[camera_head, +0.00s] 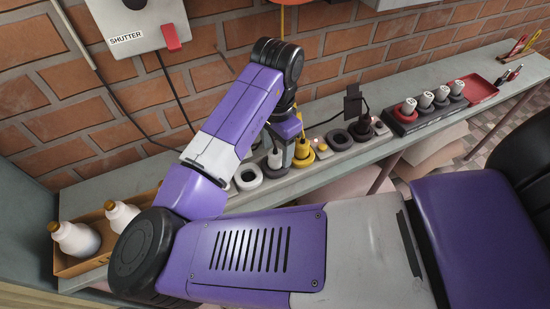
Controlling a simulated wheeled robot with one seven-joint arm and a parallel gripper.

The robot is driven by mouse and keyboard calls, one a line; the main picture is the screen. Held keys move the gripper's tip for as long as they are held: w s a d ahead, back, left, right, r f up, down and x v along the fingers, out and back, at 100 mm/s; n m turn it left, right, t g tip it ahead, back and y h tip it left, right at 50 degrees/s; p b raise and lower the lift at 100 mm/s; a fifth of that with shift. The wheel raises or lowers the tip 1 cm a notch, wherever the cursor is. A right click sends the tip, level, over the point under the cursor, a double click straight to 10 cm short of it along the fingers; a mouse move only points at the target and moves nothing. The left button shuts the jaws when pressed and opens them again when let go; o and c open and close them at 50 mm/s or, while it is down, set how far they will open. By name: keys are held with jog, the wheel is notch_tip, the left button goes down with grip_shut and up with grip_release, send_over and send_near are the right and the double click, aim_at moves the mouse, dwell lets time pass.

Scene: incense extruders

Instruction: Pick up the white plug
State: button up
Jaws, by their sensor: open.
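A small white plug (275,159) stands upright in a dark round socket on the grey bench, near the middle of the head view. My gripper (278,150) points down right at the plug, with grey fingers on either side of it as far as I can see. The jaws are open. The purple gripper body hides the plug's top, and whether a finger touches it cannot be told.
A white ring-shaped socket (248,177) is just left. A yellow plug (302,150) with a yellow cord stands close on the right, then a black ring (339,139) and a black plug (364,126). White bottles (75,240) stand in a box at left; a brick wall rises behind.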

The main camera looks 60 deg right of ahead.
jog(key=shift+f, duration=1.35)
grip_shut()
jog(key=shift+r, duration=0.1)
